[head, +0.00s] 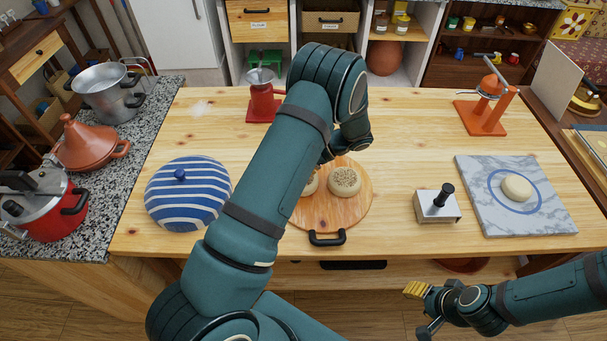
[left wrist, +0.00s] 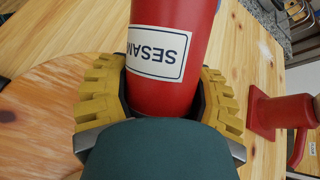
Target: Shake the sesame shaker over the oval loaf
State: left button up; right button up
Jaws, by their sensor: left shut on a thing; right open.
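My left gripper (left wrist: 162,100) is shut on the red sesame shaker (left wrist: 172,50), whose white label reads upside down in the left wrist view. In the head view my left arm hides the shaker. Two loaves sit on the round wooden board (head: 336,216): a seed-topped loaf (head: 345,180) in clear view and a loaf (head: 311,184) mostly hidden behind my arm. I cannot tell which is the oval one. The board also shows in the left wrist view (left wrist: 45,95). My right gripper (head: 424,309) is open and empty, in front of the table's front edge.
A blue-striped dome (head: 188,194) stands left of the board. A small metal press (head: 437,205) and a marble slab (head: 478,208) with a pale dough piece (head: 516,188) are right. A red grinder (head: 262,103) and an orange press (head: 485,110) stand farther back.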

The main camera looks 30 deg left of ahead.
pick_arm(q)
jog(key=shift+r+p, duration=1.05)
jog(key=shift+r, duration=0.85)
